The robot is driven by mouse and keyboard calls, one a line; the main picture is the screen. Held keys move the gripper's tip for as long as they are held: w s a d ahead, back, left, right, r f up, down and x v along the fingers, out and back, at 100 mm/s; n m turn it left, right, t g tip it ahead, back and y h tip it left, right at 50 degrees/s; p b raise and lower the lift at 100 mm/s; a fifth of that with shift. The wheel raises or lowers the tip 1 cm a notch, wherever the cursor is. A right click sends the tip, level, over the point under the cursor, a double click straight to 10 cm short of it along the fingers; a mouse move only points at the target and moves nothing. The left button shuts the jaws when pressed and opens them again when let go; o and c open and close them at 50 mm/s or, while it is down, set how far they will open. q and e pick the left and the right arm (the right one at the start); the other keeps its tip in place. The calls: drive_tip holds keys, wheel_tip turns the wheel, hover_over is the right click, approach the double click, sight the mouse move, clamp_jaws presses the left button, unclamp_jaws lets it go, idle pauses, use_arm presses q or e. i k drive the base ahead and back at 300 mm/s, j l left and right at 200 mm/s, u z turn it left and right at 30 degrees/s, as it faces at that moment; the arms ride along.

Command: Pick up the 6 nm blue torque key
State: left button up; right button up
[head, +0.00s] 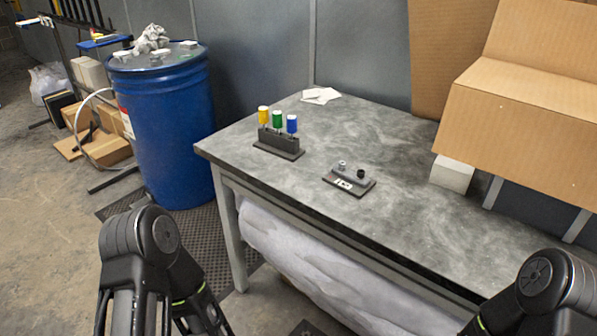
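The blue torque key (292,124) stands upright in a dark holder (278,145) on the grey table. It is the rightmost of three keys, beside a green key (277,119) and a yellow key (264,116). Only the coloured handles and a short part of the shafts show above the holder. The 6 nm marking is too small to read. My arms show at the lower left and lower right, well short of the keys. Neither gripper's fingertips are in view.
A small dark plate (349,182) with two small fittings lies right of the holder on the table (400,160). A white cloth (320,96) lies at the back edge. Cardboard (520,125) and a white block (452,174) are at the right. A blue drum (172,130) stands left of the table.

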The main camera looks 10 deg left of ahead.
sight(292, 121)
drive_tip(key=i+j+z, duration=0.25)
drive_tip(key=i+j, duration=0.15)
drive_tip(key=j, duration=0.25)
drive_tip(key=i+j+z, duration=0.1)
drive_tip(key=j, duration=0.25)
drive_tip(key=i+j+z, duration=0.25)
drive_tip(key=i+j, duration=0.15)
drive_tip(key=j, duration=0.35)
drive_tip(key=i+j+z, duration=0.15)
drive_tip(key=j, duration=0.25)
drive_tip(key=i+j+z, duration=0.1)
drive_tip(key=j, duration=0.3)
drive_tip(key=i+j+z, duration=0.15)
drive_tip(key=j, duration=0.25)
drive_tip(key=k, duration=0.05)
